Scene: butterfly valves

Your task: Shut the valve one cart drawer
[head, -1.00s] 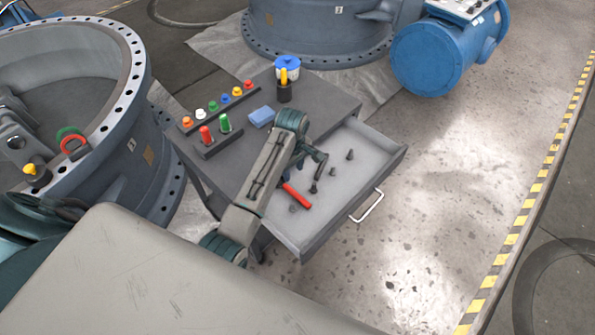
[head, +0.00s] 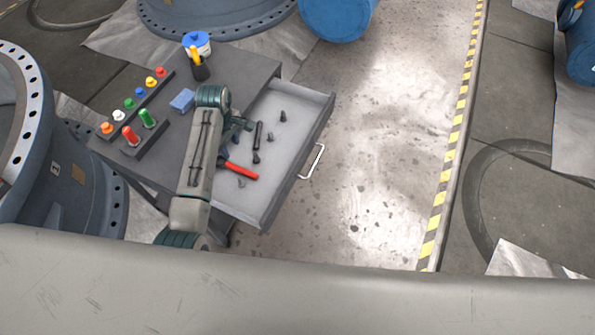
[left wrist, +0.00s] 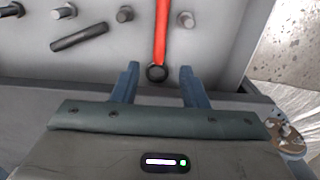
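The grey cart (head: 245,62) has its drawer (head: 291,100) pulled out toward the right, with a pale bar handle (head: 313,162) on its front. My left arm reaches over the cart top, and my left gripper (head: 238,128) is over the inner part of the drawer, partly hidden by the arm. In the left wrist view my left gripper (left wrist: 158,78) is open, its two fingers apart. The dark ring end of a red-handled tool (left wrist: 161,30) shows between the fingertips; I cannot tell whether they touch it. My right gripper is not in view.
Several bolts (head: 283,117) and a dark rod lie in the drawer. On the cart top are coloured knobs (head: 141,92), a blue block (head: 183,101) and a blue-lidded tub (head: 197,42). A large valve body (head: 80,180) stands left. Floor right of the drawer is clear.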

